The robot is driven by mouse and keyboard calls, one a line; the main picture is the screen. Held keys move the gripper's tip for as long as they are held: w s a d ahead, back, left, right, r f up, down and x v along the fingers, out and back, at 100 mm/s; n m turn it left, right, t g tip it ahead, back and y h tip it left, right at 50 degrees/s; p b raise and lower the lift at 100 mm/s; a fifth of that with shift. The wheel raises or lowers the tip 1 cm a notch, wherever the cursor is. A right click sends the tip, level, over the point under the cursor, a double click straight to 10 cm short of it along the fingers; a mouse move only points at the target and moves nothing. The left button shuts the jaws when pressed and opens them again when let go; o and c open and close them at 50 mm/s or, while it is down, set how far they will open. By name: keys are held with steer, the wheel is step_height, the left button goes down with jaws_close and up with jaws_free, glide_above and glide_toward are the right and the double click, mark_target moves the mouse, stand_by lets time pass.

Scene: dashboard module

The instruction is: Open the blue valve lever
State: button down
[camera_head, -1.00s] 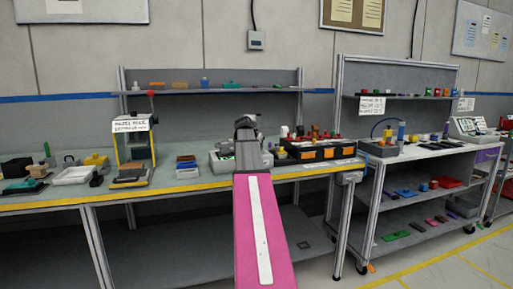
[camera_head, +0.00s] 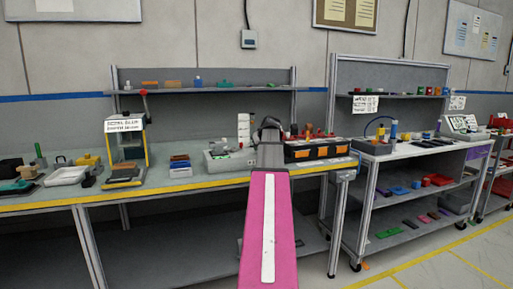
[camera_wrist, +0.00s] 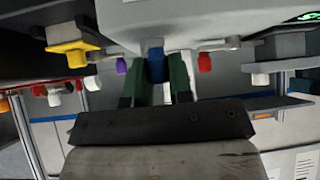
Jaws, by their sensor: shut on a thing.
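In the wrist view my gripper (camera_wrist: 155,80) has its two dark green fingers on either side of a blue lever piece (camera_wrist: 156,60), shut on it. The blue piece hangs from the edge of a pale grey housing (camera_wrist: 185,18). A purple knob (camera_wrist: 121,65) is left of the fingers and a red knob (camera_wrist: 204,62) is right of them. A white part shows behind the fingers. In the head view my arm's end covers the gripper and the blue lever, beside a grey dashboard module (camera_head: 218,163) on the bench.
A black and orange box (camera_head: 318,151) stands close right of my arm on the yellow-edged bench (camera_head: 125,193). A small press (camera_head: 128,150) and trays stand left. In the wrist view a yellow part (camera_wrist: 72,52) and several knobs are near the gripper.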

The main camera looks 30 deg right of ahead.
steer(key=shift+s+d+n+y, duration=0.1)
steer(key=shift+d+n+y, duration=0.35)
steer(key=shift+n+y, duration=0.6)
steer(key=shift+n, duration=0.25)
steer(key=c, duration=1)
jaws_free()
steer(key=shift+s+r, duration=0.1)
steer(key=shift+s, duration=0.05)
steer(key=v, duration=1)
steer(key=shift+s+r, duration=0.15)
steer(key=shift+r, duration=0.05)
